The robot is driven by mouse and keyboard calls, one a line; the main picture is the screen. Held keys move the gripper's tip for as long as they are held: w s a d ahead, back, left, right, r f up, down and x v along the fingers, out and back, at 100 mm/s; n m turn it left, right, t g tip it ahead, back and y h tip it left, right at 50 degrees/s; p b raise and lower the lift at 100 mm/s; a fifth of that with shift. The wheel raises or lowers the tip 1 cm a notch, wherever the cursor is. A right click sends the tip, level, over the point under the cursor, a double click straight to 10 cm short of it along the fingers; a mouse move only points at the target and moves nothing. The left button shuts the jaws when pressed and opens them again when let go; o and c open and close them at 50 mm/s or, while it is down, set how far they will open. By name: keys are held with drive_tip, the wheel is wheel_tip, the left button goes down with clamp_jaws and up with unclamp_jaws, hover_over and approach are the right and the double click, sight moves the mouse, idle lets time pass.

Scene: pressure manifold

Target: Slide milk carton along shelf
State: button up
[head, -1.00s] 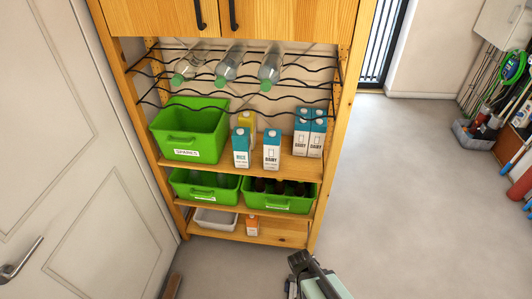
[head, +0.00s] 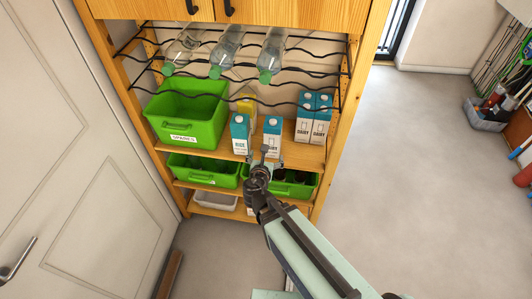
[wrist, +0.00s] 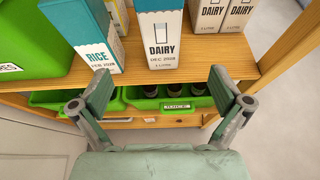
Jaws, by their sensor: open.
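A blue-and-white dairy carton (head: 272,134) stands upright near the front edge of the middle shelf (head: 292,157). In the wrist view this dairy carton (wrist: 160,35) is ahead, roughly centred between my fingers and beyond their tips. My gripper (head: 263,158) is just in front of the shelf, below the carton's label. In the wrist view my gripper (wrist: 158,82) is open and empty, with its two fingers apart. A rice carton (head: 239,134) stands close to the left of the dairy carton. Two more dairy cartons (head: 314,117) stand side by side to the right.
A green bin (head: 185,115) fills the shelf's left end. A yellow carton (head: 246,106) stands behind the rice carton. A wire rack with bottles (head: 227,52) hangs above. Green crates (head: 204,170) sit on the shelf below. Bare shelf lies right of the centre dairy carton.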

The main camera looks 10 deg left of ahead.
sight(271, 141)
drive_tip(key=w+f+b, duration=0.1)
drive_tip(key=b, duration=0.3)
drive_tip(key=w+b, duration=0.1)
drive_tip(key=b, duration=0.4)
drive_tip(key=shift+w+d+f, duration=0.15)
drive_tip(key=shift+f, duration=0.2)
drive_tip(key=b, duration=0.2)
drive_tip(key=shift+w+f+b, duration=0.1)
drive_tip(key=shift+w+b, duration=0.1)
drive_tip(key=shift+b, duration=0.1)
drive_tip(key=p+x, duration=0.1)
drive_tip(key=x, duration=0.5)
drive_tip(key=p+x, duration=0.2)
drive_tip(key=x, duration=0.4)
drive_tip(key=shift+w, duration=0.4)
drive_tip(key=shift+w+d+f+p, duration=0.1)
drive_tip(key=shift+w+f+p, duration=0.2)
drive_tip(key=shift+w, duration=0.4)
drive_tip(key=shift+r, duration=0.1)
drive_tip(key=c, duration=1.8)
